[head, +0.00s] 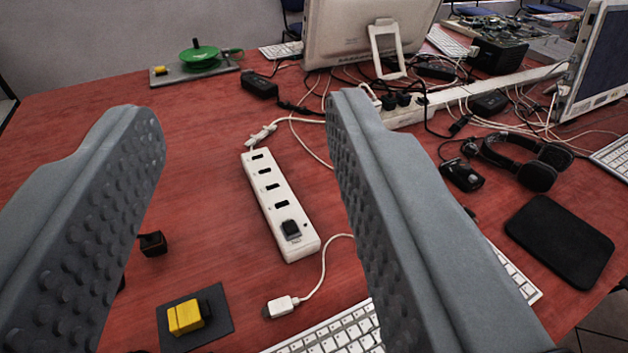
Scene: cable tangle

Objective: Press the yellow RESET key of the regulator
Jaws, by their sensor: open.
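A grey plate (190,76) at the far left of the table carries a green round wheel (200,55) with a handle and a small yellow key (160,70) at its left end. Nearer, at the bottom left, a yellow block (185,316) with a black part beside it sits on a dark square plate (220,318). No lettering is readable on either yellow piece, so I cannot tell from print which is RESET. My gripper (243,107) is open and empty, its two grey fingers wide apart over the table. Both yellow pieces show between the fingers and touch neither in the picture.
A white power strip (268,190) lies mid-table with a loose white cable plug (280,306) nearby. A small black block (152,243) is by the left finger. Keyboards, headphones (535,160), a black pad (560,240), tangled cables and monitors fill the right and back. The left-back tabletop is mostly clear.

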